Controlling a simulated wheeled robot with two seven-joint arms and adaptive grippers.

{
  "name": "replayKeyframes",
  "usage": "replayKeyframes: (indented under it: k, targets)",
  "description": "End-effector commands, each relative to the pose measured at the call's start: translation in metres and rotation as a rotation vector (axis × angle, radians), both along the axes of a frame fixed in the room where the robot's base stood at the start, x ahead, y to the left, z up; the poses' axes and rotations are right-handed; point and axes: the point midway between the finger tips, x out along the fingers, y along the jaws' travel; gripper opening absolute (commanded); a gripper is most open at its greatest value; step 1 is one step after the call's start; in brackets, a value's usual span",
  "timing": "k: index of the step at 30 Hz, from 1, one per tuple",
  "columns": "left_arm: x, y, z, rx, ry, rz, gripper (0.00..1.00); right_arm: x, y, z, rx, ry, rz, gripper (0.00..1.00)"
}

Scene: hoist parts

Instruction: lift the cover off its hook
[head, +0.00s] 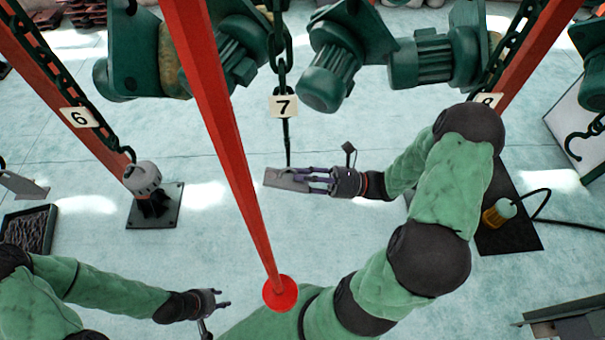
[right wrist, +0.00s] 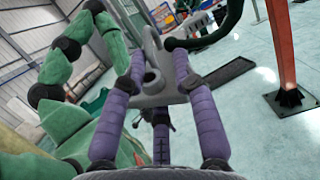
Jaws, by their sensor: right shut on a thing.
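The cover is a small grey metal plate (head: 283,180) below the hook of the chain marked 7. In the right wrist view it is a grey plate with a round, raised hole (right wrist: 178,88). My right gripper (head: 308,181) is shut on it, with purple fingers on both sides in the right wrist view (right wrist: 160,80). The dark hook (head: 288,150) reaches down to the plate; it also shows in the right wrist view (right wrist: 225,32). Whether it still passes through the cover is unclear. My left gripper (head: 220,298) is open and empty, low over the floor.
A red post (head: 230,150) stands between my arms. Green motor hoists (head: 330,75) hang above. A grey part on a dark base plate (head: 155,215) is at left, and a yellow lamp (head: 498,212) with a black cable on a dark mat is at right. The middle floor is clear.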

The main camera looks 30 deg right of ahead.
Motion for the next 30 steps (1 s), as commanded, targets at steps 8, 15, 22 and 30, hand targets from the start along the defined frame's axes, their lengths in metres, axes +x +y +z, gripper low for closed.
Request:
replayKeyframes:
  k: [8,15,22,30]
  targets:
    - [0.0,0.0,0.002,0.0,0.0,0.0,0.4,-0.006,0.004,0.003,-0.008,-0.015,0.0,0.0]
    - [0.0,0.0,0.002,0.0,0.0,0.0,0.4,-0.006,0.004,0.003,-0.008,-0.015,0.0,0.0]
    - [0.0,0.0,0.004,0.0,0.0,0.0,0.4,-0.021,0.012,0.0,-0.006,-0.012,-0.001,0.0]
    - [0.0,0.0,0.006,0.0,0.0,0.0,0.4,-0.044,0.027,-0.005,-0.007,-0.013,-0.001,0.0]
